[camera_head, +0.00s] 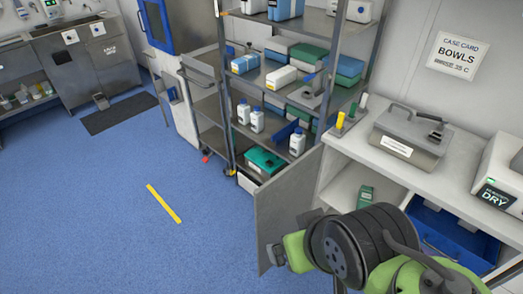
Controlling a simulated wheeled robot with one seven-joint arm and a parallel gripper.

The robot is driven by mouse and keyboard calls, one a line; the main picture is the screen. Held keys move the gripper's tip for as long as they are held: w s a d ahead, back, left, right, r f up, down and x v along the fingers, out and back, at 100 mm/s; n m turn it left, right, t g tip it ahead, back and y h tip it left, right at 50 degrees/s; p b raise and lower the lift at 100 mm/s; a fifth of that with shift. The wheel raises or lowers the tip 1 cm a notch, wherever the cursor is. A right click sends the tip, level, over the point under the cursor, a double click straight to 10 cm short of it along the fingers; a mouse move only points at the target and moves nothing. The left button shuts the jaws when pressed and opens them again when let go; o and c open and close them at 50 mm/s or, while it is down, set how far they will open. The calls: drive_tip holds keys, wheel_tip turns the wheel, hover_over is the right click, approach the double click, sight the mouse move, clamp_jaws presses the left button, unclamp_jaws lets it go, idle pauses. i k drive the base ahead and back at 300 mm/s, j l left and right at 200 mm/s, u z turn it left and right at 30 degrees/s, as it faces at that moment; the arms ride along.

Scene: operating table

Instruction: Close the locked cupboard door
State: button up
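The cupboard door (282,203) is a plain grey panel and stands open, swung out from the cupboard under the white counter (345,139). The open cupboard (346,182) shows its pale inside to the right of the door, with a small green box (365,196) in it. My green and black arm comes in from the lower right and covers the lower right of the door. My gripper (277,256) is at the door's lower part, mostly hidden behind my own wrist. I cannot tell whether it touches the door or whether its fingers are open. No lock shows clearly.
A wheeled metal shelf rack (232,130) with bottles and boxes stands just behind the door. A metal case (410,139) sits on the counter. A blue bin (450,235) is below it. Blue floor (110,220) is free to the left, with a yellow strip (163,203).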

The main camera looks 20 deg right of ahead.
sight(289, 194)
drive_tip(key=i+j+z, duration=0.15)
drive_tip(key=j+z, duration=0.25)
drive_tip(key=i+j+z, duration=0.1)
drive_tip(key=j+z, duration=0.65)
drive_tip(key=j, duration=0.2)
drive_tip(key=j+z, duration=0.35)
drive_tip(key=i+j+z, duration=0.2)
drive_tip(key=j+z, duration=0.15)
drive_tip(key=i+j+z, duration=0.15)
drive_tip(key=j+z, duration=0.25)
drive_tip(key=i+j+z, duration=0.1)
drive_tip(key=j+z, duration=0.25)
drive_tip(key=j+u, duration=0.45)
drive_tip(key=i+j+u, duration=0.1)
drive_tip(key=j+u, duration=0.3)
drive_tip(key=i+j+u, duration=0.1)
drive_tip(key=j+u, duration=0.35)
drive_tip(key=l, duration=0.1)
